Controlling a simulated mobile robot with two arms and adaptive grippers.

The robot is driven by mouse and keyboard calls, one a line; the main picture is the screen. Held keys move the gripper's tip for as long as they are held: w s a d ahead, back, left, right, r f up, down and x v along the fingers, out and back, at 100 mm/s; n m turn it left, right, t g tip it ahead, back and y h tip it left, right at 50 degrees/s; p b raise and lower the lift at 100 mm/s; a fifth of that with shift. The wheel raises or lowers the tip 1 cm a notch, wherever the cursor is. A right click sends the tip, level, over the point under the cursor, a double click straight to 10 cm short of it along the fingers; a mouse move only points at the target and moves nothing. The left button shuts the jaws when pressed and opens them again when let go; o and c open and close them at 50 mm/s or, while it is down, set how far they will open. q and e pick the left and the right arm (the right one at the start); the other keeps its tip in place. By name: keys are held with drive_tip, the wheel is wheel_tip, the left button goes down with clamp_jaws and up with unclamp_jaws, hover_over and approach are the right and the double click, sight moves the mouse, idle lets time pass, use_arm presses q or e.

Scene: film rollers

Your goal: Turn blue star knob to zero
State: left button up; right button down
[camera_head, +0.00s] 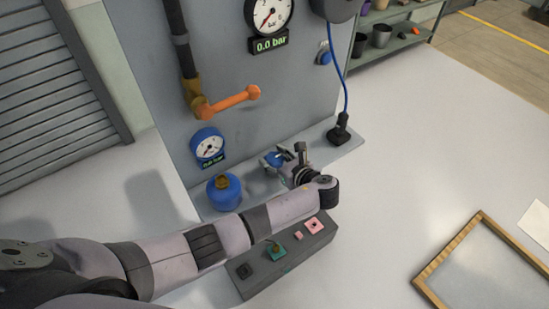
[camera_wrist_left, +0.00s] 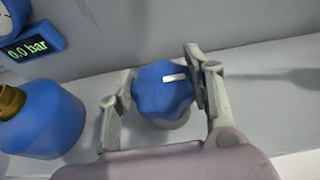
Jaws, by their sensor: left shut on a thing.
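The blue star knob (camera_head: 274,159) is on the grey ledge at the foot of the panel. In the left wrist view the knob (camera_wrist_left: 163,90) has a lobed rim and a white pointer mark that points to the right. My left gripper (camera_head: 287,158) is shut on the knob, with one finger on each side. In the left wrist view the left gripper (camera_wrist_left: 158,92) spans the knob from left and right. No scale around the knob can be made out. My right gripper is not in view.
A blue canister (camera_head: 223,191) stands left of the knob, below a blue gauge (camera_head: 208,145) with a digital display. An orange lever (camera_head: 233,100) sticks out above. A button box (camera_head: 283,258) lies in front, beneath my arm. A black plug (camera_head: 339,133) with a blue cable stands to the right.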

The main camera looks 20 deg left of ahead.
use_arm(q)
drive_tip(key=o, duration=1.2)
drive_tip(key=v, duration=1.2)
drive_tip(key=shift+s+a+f, duration=0.1)
